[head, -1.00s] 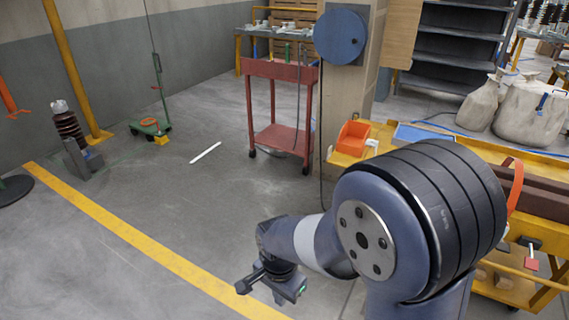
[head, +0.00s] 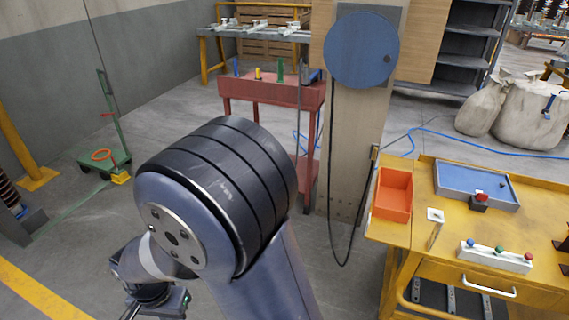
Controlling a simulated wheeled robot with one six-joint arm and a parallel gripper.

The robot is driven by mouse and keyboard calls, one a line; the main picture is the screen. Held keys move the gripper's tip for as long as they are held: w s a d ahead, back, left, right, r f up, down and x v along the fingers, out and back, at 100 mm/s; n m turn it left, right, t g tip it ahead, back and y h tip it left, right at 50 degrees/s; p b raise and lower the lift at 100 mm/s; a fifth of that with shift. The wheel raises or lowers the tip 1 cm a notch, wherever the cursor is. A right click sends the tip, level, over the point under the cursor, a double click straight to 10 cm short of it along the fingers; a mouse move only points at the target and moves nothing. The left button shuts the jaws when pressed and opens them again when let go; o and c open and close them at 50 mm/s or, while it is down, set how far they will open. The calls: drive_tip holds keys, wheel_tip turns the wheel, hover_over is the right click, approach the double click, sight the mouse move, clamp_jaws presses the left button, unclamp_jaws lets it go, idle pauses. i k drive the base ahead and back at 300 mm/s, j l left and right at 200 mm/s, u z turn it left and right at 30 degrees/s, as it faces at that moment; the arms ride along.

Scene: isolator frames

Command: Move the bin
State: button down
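An orange-red open bin (head: 393,196) sits on the left end of the yellow workbench (head: 420,240) in the head view. It looks empty and upright. My gripper (head: 150,308) is low at the bottom left of the view, partly cut off by the frame edge and partly hidden by my arm. It is well to the left of the bin and apart from it. Its fingers do not show clearly enough to tell open from shut.
On the bench are a blue tray (head: 475,184), a small block with a red top (head: 480,198) and a white strip with coloured knobs (head: 495,256). A red cart (head: 272,92) and a post with a blue disc (head: 361,50) stand behind my arm.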

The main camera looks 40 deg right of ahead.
sight(394, 191)
drive_tip(key=i+z, duration=0.3)
drive_tip(key=i, duration=0.15)
drive_tip(key=i+j+z, duration=0.25)
drive_tip(key=i, duration=0.2)
drive_tip(key=i+z, duration=0.1)
drive_tip(key=z, duration=0.35)
drive_tip(key=i+z, duration=0.15)
drive_tip(key=z, duration=0.3)
drive_tip(key=i+z, duration=0.1)
drive_tip(key=z, duration=0.35)
drive_tip(key=i+j+z, duration=0.1)
drive_tip(key=z, duration=0.35)
drive_tip(key=i+z, duration=0.2)
drive_tip(key=z, duration=0.2)
drive_tip(key=i+j+z, duration=0.15)
drive_tip(key=z, duration=0.3)
drive_tip(key=i+j+z, duration=0.15)
drive_tip(key=z, duration=0.25)
drive_tip(key=j, duration=0.1)
